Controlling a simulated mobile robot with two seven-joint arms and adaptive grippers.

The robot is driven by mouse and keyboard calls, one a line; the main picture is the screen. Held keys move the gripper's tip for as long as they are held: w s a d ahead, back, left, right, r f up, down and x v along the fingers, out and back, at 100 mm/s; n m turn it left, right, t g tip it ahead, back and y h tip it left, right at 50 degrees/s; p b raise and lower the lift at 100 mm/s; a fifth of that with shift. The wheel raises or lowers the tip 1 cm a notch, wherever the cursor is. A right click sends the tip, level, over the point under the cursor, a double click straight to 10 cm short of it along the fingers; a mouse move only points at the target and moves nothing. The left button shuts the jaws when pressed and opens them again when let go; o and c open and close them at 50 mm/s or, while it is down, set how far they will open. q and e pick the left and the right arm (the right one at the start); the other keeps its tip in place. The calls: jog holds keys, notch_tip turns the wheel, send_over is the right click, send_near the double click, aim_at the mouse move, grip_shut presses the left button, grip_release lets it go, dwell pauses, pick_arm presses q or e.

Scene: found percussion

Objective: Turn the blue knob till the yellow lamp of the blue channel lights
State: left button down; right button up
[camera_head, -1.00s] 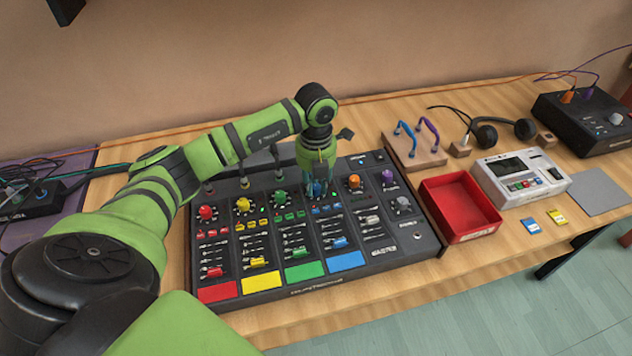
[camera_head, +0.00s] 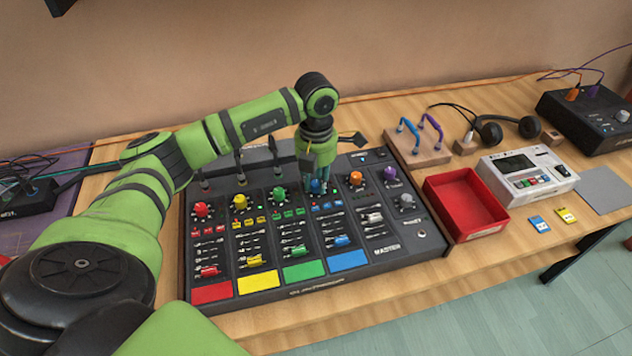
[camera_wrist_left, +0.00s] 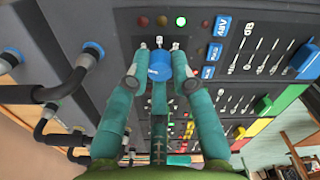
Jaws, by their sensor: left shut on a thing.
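The mixing console (camera_head: 216,283) lies on the wooden table with red, yellow, green and blue channels. My left gripper (camera_head: 317,187) points down at the top of the blue channel, its fingers shut on the blue knob (camera_wrist_left: 160,66). In the head view the fingers mostly hide the knob. In the left wrist view, the fingertips sit on both sides of it. My right gripper is out of view.
Orange (camera_head: 355,178) and purple (camera_head: 390,174) knobs stand to the right of the gripper. Plugs with cables (camera_wrist_left: 72,82) stand along the console's back edge. A red tray (camera_head: 463,238) and a white device (camera_head: 526,186) are further right.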

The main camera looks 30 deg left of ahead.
aim_at(316, 183)
pick_arm(q)
jog(key=shift+m, duration=0.3)
jog(key=c, duration=1.1)
grip_release()
jog(key=shift+o, duration=0.2)
jog(key=shift+r, duration=0.35)
notch_tip(316, 183, up, 11)
jog(key=shift+r, duration=0.15)
